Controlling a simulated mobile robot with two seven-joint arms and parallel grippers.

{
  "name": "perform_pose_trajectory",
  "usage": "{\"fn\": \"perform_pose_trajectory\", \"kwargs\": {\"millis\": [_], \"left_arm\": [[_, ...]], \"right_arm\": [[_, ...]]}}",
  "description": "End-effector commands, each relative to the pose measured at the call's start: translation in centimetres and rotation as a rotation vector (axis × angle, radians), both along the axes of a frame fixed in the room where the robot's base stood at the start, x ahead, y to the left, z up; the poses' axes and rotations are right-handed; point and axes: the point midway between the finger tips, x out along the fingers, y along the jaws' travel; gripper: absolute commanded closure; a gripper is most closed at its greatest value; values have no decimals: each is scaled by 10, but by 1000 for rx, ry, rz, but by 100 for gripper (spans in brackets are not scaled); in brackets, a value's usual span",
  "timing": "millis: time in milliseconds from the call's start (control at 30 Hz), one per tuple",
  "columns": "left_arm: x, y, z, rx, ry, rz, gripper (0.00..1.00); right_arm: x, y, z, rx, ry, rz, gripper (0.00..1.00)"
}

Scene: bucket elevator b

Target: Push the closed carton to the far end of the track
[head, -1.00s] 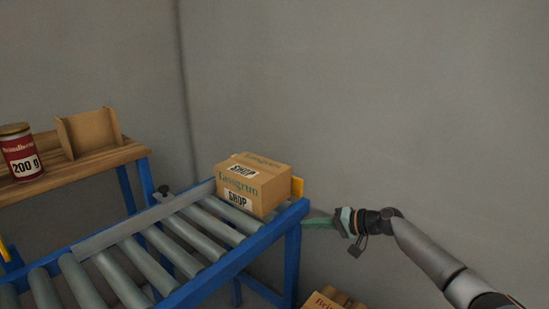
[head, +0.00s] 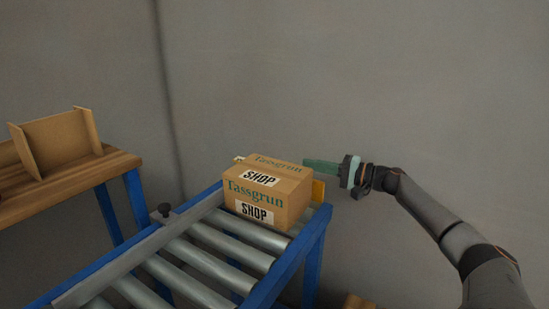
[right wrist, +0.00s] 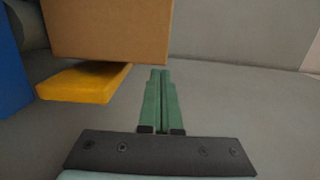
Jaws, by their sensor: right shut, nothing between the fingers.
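A closed carton (head: 268,194) marked "Tassgrun" and "SHOP" sits on the roller track (head: 215,243), close to the yellow stop (head: 318,189) at the track's far end. My right gripper (head: 306,166) is shut and empty. Its green fingers point left at the carton's upper right edge in the head view; I cannot tell whether they touch it. In the right wrist view the shut fingers (right wrist: 160,75) lie beside the carton's plain brown side (right wrist: 106,32), with the yellow stop (right wrist: 84,83) at left. My left gripper is not in view.
A wooden table (head: 104,166) with an open wooden holder (head: 56,144) stands at the left. Grey walls (head: 380,80) close in behind and to the right. Another carton top (head: 357,302) shows low at the bottom edge. The near rollers are bare.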

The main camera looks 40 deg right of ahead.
Motion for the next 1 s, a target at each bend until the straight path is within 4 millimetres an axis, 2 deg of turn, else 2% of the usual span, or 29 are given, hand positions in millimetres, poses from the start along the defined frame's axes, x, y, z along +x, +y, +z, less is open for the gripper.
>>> {"fn": "perform_pose_trajectory", "kwargs": {"millis": [800,1000], "left_arm": [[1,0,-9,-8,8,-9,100],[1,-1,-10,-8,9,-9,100]], "right_arm": [[73,30,1,1,-3,-1,100],[85,35,0,0,0,-1,100]]}}
